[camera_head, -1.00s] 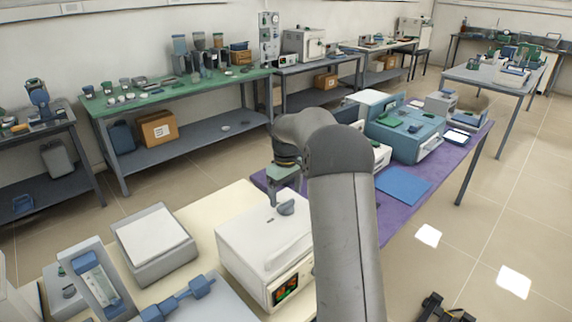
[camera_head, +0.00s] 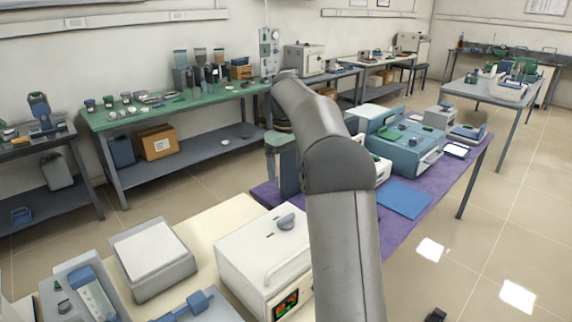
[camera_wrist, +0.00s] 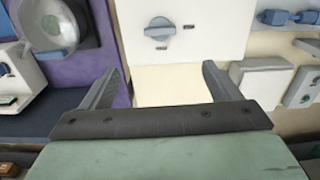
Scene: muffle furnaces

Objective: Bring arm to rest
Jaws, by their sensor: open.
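My gripper (camera_wrist: 161,70) is open and empty, its two fingers spread wide in the wrist view. In the head view my gripper (camera_head: 287,172) hangs from my raised, bent arm beyond the white furnace-like box, above the table; the arm partly hides it. The white box (camera_head: 262,255) has a grey-blue knob on top (camera_head: 287,221) and a lit display on its front. In the wrist view the white box (camera_wrist: 200,50) and its knob (camera_wrist: 158,29) lie beyond the fingertips, apart from them.
A cream table (camera_head: 212,222) carries a flat-topped scale-like device (camera_head: 152,248) and blue tools. A purple-covered table (camera_head: 388,228) holds a blue device (camera_head: 408,150) and a blue mat (camera_head: 402,198). A green bench (camera_head: 180,105) stands behind. The floor at right is mostly open.

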